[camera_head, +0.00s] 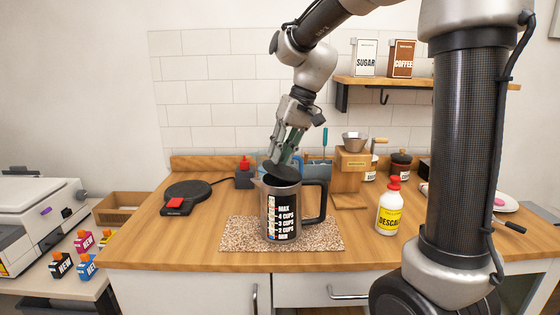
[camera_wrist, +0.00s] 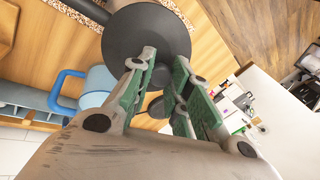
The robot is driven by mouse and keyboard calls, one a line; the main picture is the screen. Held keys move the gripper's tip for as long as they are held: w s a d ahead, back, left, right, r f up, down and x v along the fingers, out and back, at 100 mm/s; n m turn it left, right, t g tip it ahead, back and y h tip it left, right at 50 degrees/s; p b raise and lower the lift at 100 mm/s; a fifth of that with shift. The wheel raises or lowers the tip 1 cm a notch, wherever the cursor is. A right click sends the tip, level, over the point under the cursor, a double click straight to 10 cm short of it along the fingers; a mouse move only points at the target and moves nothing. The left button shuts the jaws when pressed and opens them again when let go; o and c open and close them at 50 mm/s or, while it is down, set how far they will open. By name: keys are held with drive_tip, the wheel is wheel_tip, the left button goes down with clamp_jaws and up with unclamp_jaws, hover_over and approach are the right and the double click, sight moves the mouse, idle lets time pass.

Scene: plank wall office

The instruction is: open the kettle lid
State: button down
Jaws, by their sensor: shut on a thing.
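The kettle (camera_head: 283,212) stands upright on a speckled mat (camera_head: 235,235), with its black handle to the right and a level scale on its front. Its dark round lid (camera_head: 281,173) is at the kettle's top and looks tilted; I cannot tell how far it stands off the rim. My gripper (camera_head: 279,158) reaches down from above to the lid. The exact contact is partly hidden by the fingers.
A black round base (camera_head: 188,192) with a red switch lies left of the kettle. A white descaler bottle (camera_head: 389,210) stands to the right, and a wooden coffee stand (camera_head: 352,175) behind. A blue mug (camera_wrist: 98,85) is near my fingers in the wrist view. The counter's front left is clear.

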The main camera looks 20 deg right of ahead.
drive_tip(key=y, duration=0.1)
drive_tip(key=d+r+y, duration=0.1)
drive_tip(key=d, duration=0.1)
drive_tip(key=shift+s+d+r+t+y, duration=0.15)
drive_tip(key=shift+s+t+y, duration=0.1)
drive_tip(key=shift+t+y, duration=0.15)
drive_tip(key=y, duration=0.1)
drive_tip(key=d, duration=0.1)
drive_tip(key=d+y, duration=0.1)
drive_tip(key=shift+s+r+t+y, duration=0.3)
drive_tip(key=shift+t, duration=0.1)
drive_tip(key=d+y, duration=0.1)
drive_tip(key=y, duration=0.1)
drive_tip(key=s+d+t+y, duration=0.1)
drive_tip(key=d+y, duration=0.1)
drive_tip(key=shift+d+f, duration=0.1)
drive_tip(key=shift+d, duration=0.05)
drive_tip(key=shift+s+d+f, duration=0.15)
drive_tip(key=shift+s+d, duration=0.15)
drive_tip(key=shift+d, duration=0.35)
drive_tip(key=shift+s+f, duration=0.1)
drive_tip(key=shift+f, duration=0.1)
